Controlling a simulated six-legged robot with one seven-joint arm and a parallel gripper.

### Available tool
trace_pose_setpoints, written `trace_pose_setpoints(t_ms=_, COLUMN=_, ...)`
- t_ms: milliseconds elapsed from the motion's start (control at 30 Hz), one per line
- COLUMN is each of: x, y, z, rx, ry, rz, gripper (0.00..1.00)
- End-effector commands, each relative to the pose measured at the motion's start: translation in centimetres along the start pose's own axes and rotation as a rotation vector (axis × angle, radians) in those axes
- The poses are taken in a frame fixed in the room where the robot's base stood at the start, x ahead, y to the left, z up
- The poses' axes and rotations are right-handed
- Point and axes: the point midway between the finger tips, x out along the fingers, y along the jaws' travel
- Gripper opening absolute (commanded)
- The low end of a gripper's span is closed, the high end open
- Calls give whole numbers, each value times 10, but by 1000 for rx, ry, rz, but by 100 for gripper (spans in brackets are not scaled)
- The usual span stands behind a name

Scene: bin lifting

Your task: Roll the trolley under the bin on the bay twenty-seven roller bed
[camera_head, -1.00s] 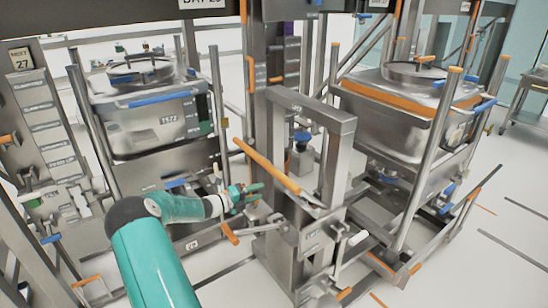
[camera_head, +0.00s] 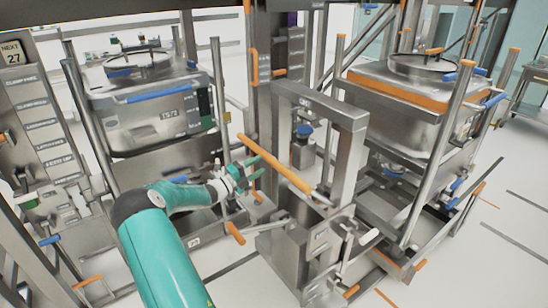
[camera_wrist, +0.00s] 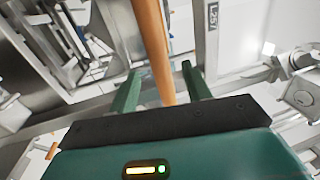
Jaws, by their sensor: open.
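The steel trolley (camera_head: 341,140) stands at the centre, an upright frame with a slanting orange handle bar (camera_head: 285,167). My gripper (camera_head: 256,172) is open just left of and beneath the bar in the head view. In the wrist view the orange bar (camera_wrist: 150,35) runs between the two spread green fingers of my gripper (camera_wrist: 161,72); the fingers stand apart from it. A steel lidded bin (camera_head: 155,118) with a blue handle sits in the left rack. Another bin (camera_head: 395,110) with an orange band sits in the right frame. I cannot tell which bed is bay twenty-seven.
A panel of labelled steps (camera_head: 40,115) with a "NEXT 27" sign is at the far left. Steel posts and rails surround both bins. An orange lever (camera_head: 236,233) hangs below my gripper. The pale floor is open at the right.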

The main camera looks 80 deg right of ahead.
Motion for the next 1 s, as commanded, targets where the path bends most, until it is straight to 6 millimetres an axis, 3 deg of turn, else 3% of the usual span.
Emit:
trace_pose_setpoints(t_ms=100, x=27, y=1, z=-1, rx=1, ry=4, rz=0, gripper=49)
trace_pose_setpoints(t_ms=333, x=67, y=1, z=0, rx=-1, ry=5, rz=0, gripper=49)
trace_pose_setpoints(t_ms=500, x=81, y=1, z=1, rx=0, ry=5, rz=0, gripper=49)
trace_pose_setpoints(t_ms=767, x=82, y=1, z=2, rx=0, ry=4, rz=1, gripper=49)
trace_pose_setpoints(t_ms=1000, x=81, y=1, z=2, rx=0, ry=4, rz=1, gripper=5)
